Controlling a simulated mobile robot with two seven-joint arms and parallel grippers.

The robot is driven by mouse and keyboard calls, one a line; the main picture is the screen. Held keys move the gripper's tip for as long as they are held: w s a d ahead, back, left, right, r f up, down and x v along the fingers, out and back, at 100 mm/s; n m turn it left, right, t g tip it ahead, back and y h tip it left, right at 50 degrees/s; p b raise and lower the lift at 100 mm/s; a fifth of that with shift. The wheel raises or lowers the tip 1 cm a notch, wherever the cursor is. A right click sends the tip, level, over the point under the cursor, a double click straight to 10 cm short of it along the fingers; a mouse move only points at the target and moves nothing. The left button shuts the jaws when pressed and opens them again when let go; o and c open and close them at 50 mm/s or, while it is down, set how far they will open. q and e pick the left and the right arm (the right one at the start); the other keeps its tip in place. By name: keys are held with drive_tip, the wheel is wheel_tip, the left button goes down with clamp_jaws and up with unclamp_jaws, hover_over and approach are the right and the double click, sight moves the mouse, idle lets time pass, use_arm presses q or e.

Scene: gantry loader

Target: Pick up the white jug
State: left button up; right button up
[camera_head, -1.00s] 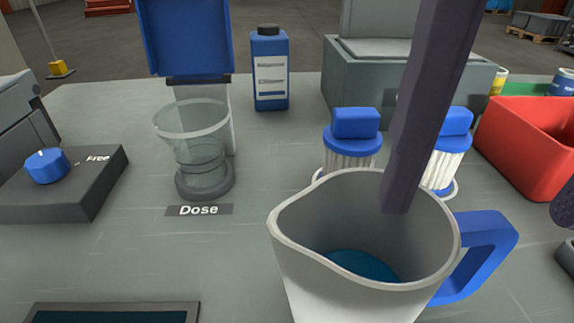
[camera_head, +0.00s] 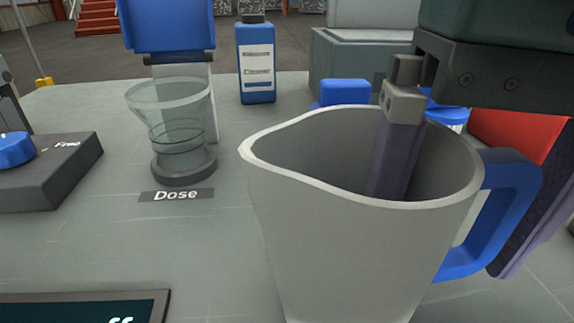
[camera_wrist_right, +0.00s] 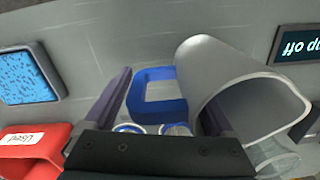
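The white jug (camera_head: 350,250) stands upright, large in the middle of the head view, its blue handle (camera_head: 518,190) to the right. Its base and inside bottom are hidden. My right gripper (camera_head: 455,200) comes from above: one finger goes down inside the jug's mouth, the other is outside, beyond the handle. In the right wrist view the fingers (camera_wrist_right: 160,100) are wide apart with the blue handle (camera_wrist_right: 158,108) between them, and the jug (camera_wrist_right: 228,75) lies to the right. A gap shows between the outer finger and the handle. My left gripper is not in view.
A clear cup (camera_head: 175,115) stands left, behind the "Dose" label. A blue bottle (camera_head: 256,65) and grey box (camera_head: 345,60) stand behind. Blue-lidded containers (camera_head: 343,92) are close behind the jug. A red bin (camera_head: 515,130) is at right. A knob box (camera_head: 60,165) is at left.

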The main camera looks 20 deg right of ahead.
clamp_jaws()
idle(0.5)
